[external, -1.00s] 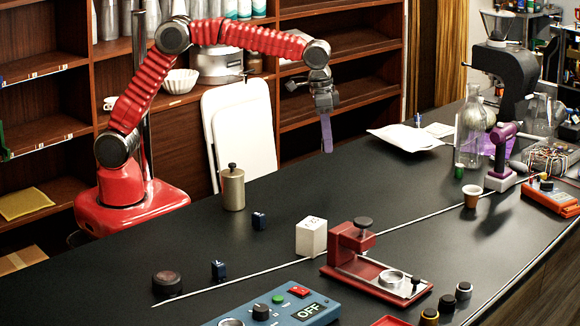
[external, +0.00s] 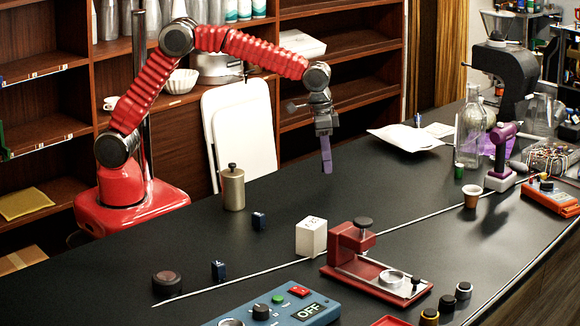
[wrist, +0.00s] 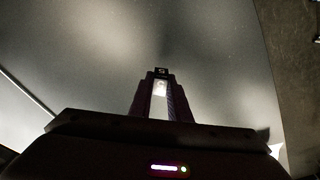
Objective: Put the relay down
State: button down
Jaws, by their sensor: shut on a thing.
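My gripper (external: 326,166) hangs pointing down over the black counter, its purple fingers close together. In the wrist view, the fingers of my gripper (wrist: 160,82) converge on a small dark block with a pale mark, the relay (wrist: 161,72), held at the tips. In the external view the relay cannot be made out at the fingertips. Two similar small dark blue blocks stand on the counter: one (external: 259,220) right of the brass canister, the other (external: 218,270) nearer the front left.
The black counter (external: 400,205) is clear below and right of my gripper. A brass canister (external: 233,188), a white cube (external: 311,236), a red press (external: 358,250) and a long thin rod (external: 262,271) are on it. White papers (external: 405,138) lie at the back.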

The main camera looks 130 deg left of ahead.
jog(key=shift+f, duration=1.85)
jog(key=shift+f, duration=0.1)
jog(key=c, duration=1.7)
grip_release()
jog(key=shift+o, duration=0.2)
notch_tip(320, 180, up, 12)
jog(key=s+d, duration=0.1)
